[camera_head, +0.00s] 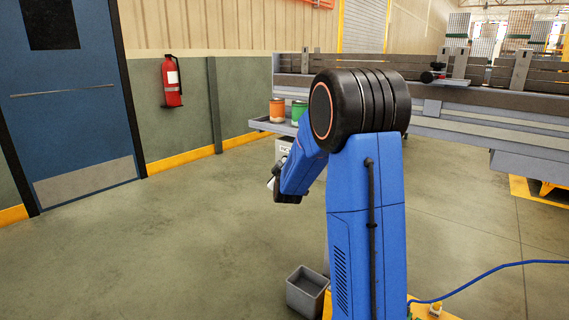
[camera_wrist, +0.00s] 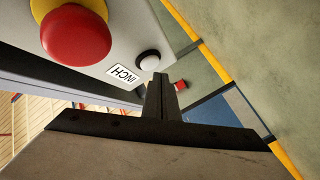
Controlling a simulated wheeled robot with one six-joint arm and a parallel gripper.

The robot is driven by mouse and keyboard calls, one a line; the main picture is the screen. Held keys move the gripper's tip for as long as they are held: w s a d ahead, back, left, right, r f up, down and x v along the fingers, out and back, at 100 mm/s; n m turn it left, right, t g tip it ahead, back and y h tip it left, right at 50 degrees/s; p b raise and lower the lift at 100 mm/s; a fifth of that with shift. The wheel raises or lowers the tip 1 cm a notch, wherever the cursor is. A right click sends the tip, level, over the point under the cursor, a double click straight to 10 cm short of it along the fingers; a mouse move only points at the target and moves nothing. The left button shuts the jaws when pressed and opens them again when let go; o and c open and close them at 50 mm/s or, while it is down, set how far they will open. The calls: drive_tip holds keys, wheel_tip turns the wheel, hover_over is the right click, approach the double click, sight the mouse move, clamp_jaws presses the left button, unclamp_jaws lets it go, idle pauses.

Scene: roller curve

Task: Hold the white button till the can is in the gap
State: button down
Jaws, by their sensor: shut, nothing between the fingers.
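The white button (camera_wrist: 150,61) is a small dome on a grey panel in the wrist view, beside a label reading INCH (camera_wrist: 122,75). My gripper (camera_wrist: 161,80) is shut and empty, with its fingertips just below the button in the picture. I cannot tell whether they touch it. In the head view an orange can (camera_head: 277,111) and a green can (camera_head: 299,111) stand side by side on a grey ledge (camera_head: 262,124). My arm hides what lies to their right. The gap cannot be made out, and the button is hidden in the head view.
A large red button (camera_wrist: 76,35) on a yellow collar sits near the white one. A conveyor (camera_head: 450,95) runs along the right. A grey bin (camera_head: 307,290) stands by my base. A fire extinguisher (camera_head: 172,82) hangs on the wall. The floor at left is clear.

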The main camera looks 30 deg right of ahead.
drive_tip(key=shift+s+a, duration=0.3)
drive_tip(key=shift+a, duration=0.5)
drive_tip(key=shift+s+a, duration=0.25)
drive_tip(key=shift+a, duration=0.55)
drive_tip(key=shift+s+a, duration=0.3)
drive_tip(key=shift+a, duration=0.5)
drive_tip(key=shift+a, duration=0.1)
